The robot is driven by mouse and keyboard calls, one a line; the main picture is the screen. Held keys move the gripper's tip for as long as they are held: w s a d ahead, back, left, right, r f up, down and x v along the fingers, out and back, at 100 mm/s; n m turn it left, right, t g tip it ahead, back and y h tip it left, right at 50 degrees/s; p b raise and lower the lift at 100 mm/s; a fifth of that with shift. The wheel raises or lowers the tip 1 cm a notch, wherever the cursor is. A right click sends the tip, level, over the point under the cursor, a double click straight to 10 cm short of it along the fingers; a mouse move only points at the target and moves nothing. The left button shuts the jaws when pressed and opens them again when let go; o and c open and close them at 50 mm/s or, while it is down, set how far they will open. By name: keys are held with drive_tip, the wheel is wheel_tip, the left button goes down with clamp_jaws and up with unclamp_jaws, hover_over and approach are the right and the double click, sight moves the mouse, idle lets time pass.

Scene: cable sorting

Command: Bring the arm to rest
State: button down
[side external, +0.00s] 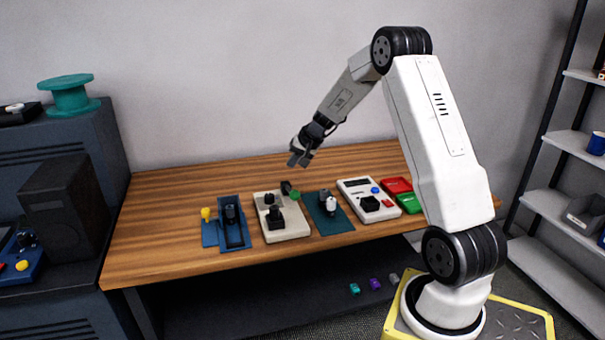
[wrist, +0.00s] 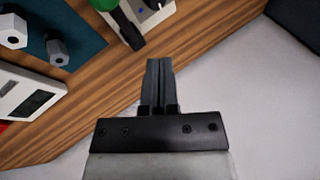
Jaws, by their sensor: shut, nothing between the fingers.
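My gripper (side external: 297,158) is shut and empty. In the side external view it hangs in the air above the back of the wooden table (side external: 160,190), pointing down and to the left. In the wrist view the two fingers of my gripper (wrist: 159,66) lie side by side with nothing between them. My arm rises from its base at the right and bends over at the elbow. No cable shows clearly in either view.
Below my gripper are a cream device (side external: 290,229), a teal mat (side external: 338,222), a blue tray (side external: 233,243) and a white panel (side external: 356,189). Red (side external: 397,184) and green (side external: 408,204) bins sit near my arm. Shelves (side external: 540,204) stand at the right. The table's left end is clear.

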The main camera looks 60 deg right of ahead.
idle(0.5)
drive_tip(key=s+a+n+g, duration=0.1)
drive_tip(key=s+a+n, duration=0.3)
drive_tip(key=a, duration=0.6)
drive_tip(key=s+a+n+g, duration=0.1)
drive_tip(key=s+a+n, duration=0.2)
drive_tip(key=s+a, duration=0.5)
drive_tip(key=s+a+f+n+g, duration=0.1)
drive_tip(key=s+a+n, duration=0.3)
drive_tip(key=a, duration=0.9)
drive_tip(key=shift+s+a+n+g+h, duration=0.15)
drive_tip(key=shift+s+n+g+h, duration=0.25)
drive_tip(key=shift+s, duration=0.7)
